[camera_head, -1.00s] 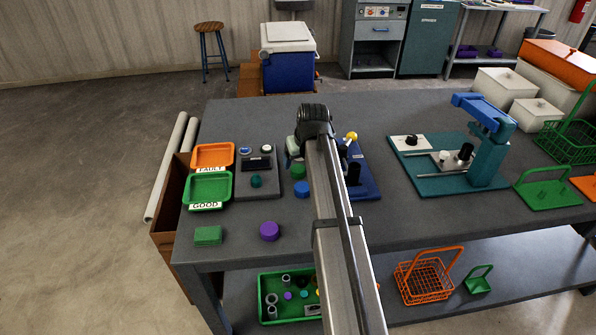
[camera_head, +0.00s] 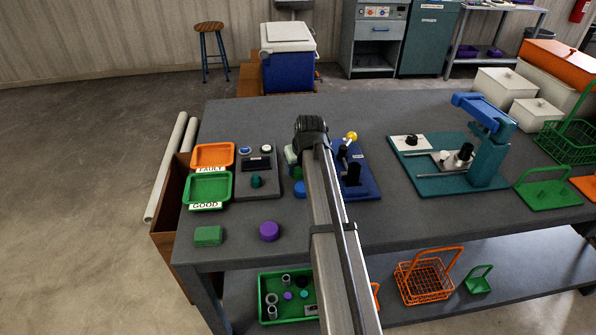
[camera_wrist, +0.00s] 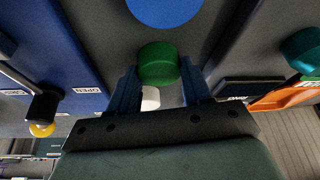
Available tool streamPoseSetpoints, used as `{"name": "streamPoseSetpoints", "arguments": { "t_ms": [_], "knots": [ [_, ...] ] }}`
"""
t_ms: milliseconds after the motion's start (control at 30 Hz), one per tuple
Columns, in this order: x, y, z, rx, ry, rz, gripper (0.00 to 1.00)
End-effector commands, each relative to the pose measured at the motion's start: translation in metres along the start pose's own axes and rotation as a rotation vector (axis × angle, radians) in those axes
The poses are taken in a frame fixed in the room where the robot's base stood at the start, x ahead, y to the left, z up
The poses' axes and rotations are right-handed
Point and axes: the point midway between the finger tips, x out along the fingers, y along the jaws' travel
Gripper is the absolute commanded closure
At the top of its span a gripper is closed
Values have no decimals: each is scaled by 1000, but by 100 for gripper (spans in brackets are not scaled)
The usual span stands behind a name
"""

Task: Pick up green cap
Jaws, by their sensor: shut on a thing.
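The green cap (camera_wrist: 158,62) is a short round cylinder. In the wrist view it sits between the two blue fingers of my gripper (camera_wrist: 160,88), which are shut on it near their tips. In the head view my gripper (camera_head: 291,156) is over the table between the dark grey station and the blue board, and the arm end mostly hides the cap there. A blue cap (camera_head: 300,189) stands close by on the table; it also shows at the top of the wrist view (camera_wrist: 165,8). I cannot tell whether the green cap touches the table.
The orange tray (camera_head: 213,154) and green tray (camera_head: 208,187) lie to the left. A purple cap (camera_head: 269,231) and a green block (camera_head: 208,236) stand nearer the front edge. The blue board (camera_head: 367,186) with a yellow-knobbed lever is just right of my gripper.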

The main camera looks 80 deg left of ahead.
Motion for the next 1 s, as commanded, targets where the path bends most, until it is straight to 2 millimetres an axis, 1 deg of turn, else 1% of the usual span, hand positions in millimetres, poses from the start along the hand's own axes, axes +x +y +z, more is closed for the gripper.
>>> {"name": "streamPoseSetpoints", "arguments": {
  "t_ms": [33,167,200,400,533,667,800,1000],
  "knots": [
    [0,0,0,0,0,0,66],
    [0,0,0,0,0,0,79],
    [0,0,0,0,0,0,80],
    [-1,0,0,0,0,0,80],
    [-8,0,-4,0,1,0,80],
    [-25,0,-11,0,3,1,80],
    [-48,0,-21,-1,3,1,80],
    [-76,0,-33,0,2,1,80]
  ]
}}
